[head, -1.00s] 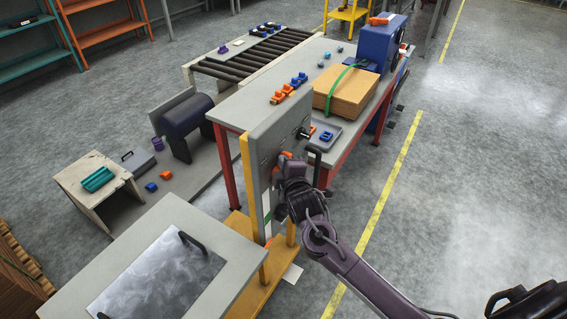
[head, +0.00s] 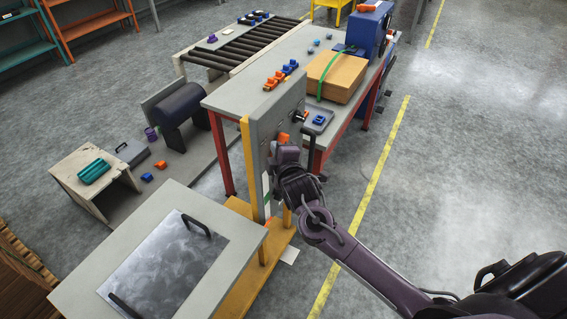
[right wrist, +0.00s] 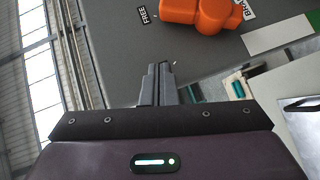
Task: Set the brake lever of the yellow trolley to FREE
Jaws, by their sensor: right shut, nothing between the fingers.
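The yellow trolley (head: 246,160) has a yellow post and base and carries an upright grey panel (head: 265,128). Its orange brake lever (head: 283,138) shows on the panel face, just above my right gripper (head: 287,152). In the right wrist view the orange lever (right wrist: 200,13) lies between the FREE label (right wrist: 148,14) and the partly cut-off BRAKE label (right wrist: 249,10); its top is cut off. My right gripper (right wrist: 158,70) is shut and empty, its fingertips below the lever in that picture, apart from it. My left gripper is not in view.
A black handle (head: 308,145) sticks out beside the panel. A red-legged table (head: 235,92) with a cardboard box (head: 337,77) stands behind. A grey-topped table with a metal plate (head: 165,265) is at front left. The floor to the right is clear.

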